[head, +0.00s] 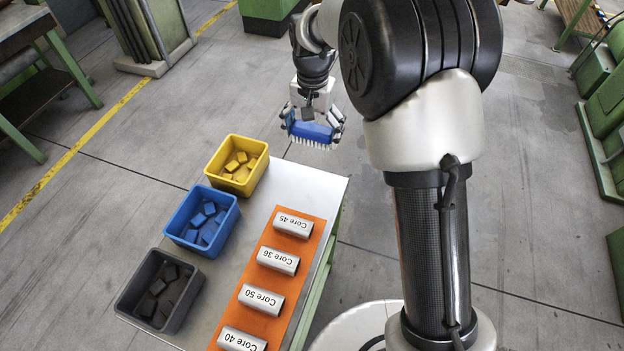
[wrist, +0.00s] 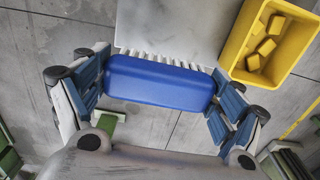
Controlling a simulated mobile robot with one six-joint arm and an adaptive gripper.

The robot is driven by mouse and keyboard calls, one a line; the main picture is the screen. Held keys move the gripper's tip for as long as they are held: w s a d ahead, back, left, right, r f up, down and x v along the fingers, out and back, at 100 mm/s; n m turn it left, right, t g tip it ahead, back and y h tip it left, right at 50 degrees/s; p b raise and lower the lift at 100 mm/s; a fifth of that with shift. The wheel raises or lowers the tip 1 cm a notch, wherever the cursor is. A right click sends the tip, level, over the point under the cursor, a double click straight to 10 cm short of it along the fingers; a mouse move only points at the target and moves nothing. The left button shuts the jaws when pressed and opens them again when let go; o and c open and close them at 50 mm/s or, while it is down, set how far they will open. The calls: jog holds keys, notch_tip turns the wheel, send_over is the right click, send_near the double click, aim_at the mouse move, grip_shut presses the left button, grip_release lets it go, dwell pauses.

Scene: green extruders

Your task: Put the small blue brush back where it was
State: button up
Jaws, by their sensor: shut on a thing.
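The small blue brush (head: 312,132) has a blue back and white bristles. My gripper (head: 312,125) is shut on it and holds it in the air just beyond the far right end of the table, bristles facing down. In the wrist view the brush (wrist: 160,84) lies crosswise between both fingers of my gripper (wrist: 158,100), with the bristles showing along its far edge. The pale table top (head: 312,184) lies below and nearer in the head view; its corner area also shows in the wrist view (wrist: 170,28).
Yellow (head: 262,152), blue (head: 175,232) and dark grey (head: 128,300) bins with blocks in their own colours stand along the table's left side. An orange mat (head: 262,325) carries several labelled metal cores. The table's far right corner is bare.

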aim_at(312, 183)
notch_tip(312, 183, down, 18)
jog(key=b, duration=0.4)
jog(key=shift+r+b, duration=0.25)
jog(key=shift+b, duration=0.1)
jog(key=shift+s, duration=0.1)
jog(key=shift+f, duration=0.2)
jog(key=o, duration=0.6)
jog(key=shift+o, duration=1.2)
notch_tip(312, 183, up, 13)
jog(key=p, duration=0.4)
jog(key=shift+f, duration=0.2)
